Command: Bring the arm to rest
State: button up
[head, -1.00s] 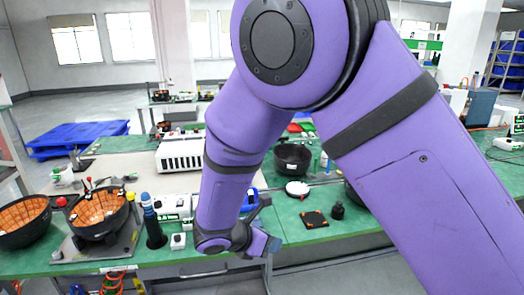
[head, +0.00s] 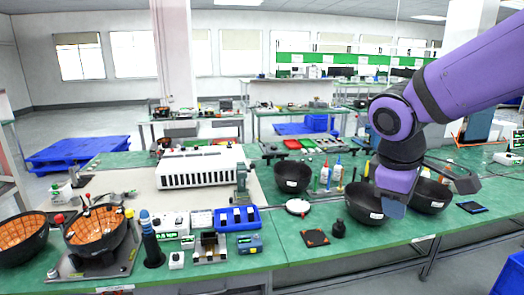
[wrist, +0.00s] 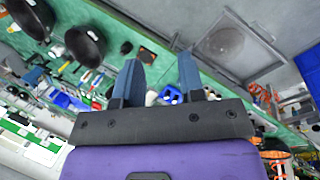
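My purple arm comes in from the upper right of the head view and bends down over the right part of the green bench. My gripper (head: 393,208) hangs at its lower end, in front of two black bowls, the left one (head: 362,205) and the right one (head: 430,196), which it partly covers. Whether it touches them cannot be told. In the wrist view my gripper (wrist: 159,65) shows two blue-grey fingers standing apart with nothing between them.
The green bench (head: 290,250) carries a white slotted unit (head: 200,168), a blue tray (head: 237,219), orange-lined bowls (head: 95,230) at left, a third black bowl (head: 292,177) and several bottles. A black-orange square (head: 316,238) lies near the front edge. Open floor lies beyond.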

jog(key=s+d+r+m+t+y, duration=0.1)
jog(key=s+d+r+m, duration=0.1)
jog(key=s, duration=0.4)
jog(key=s+d+r+m+t+y, duration=0.2)
jog(key=s+d+r+m, duration=0.1)
jog(key=s+m, duration=0.3)
jog(key=shift+s+d+r+m, duration=0.2)
jog(key=shift+s+r+m, duration=0.2)
jog(key=shift+m, duration=0.3)
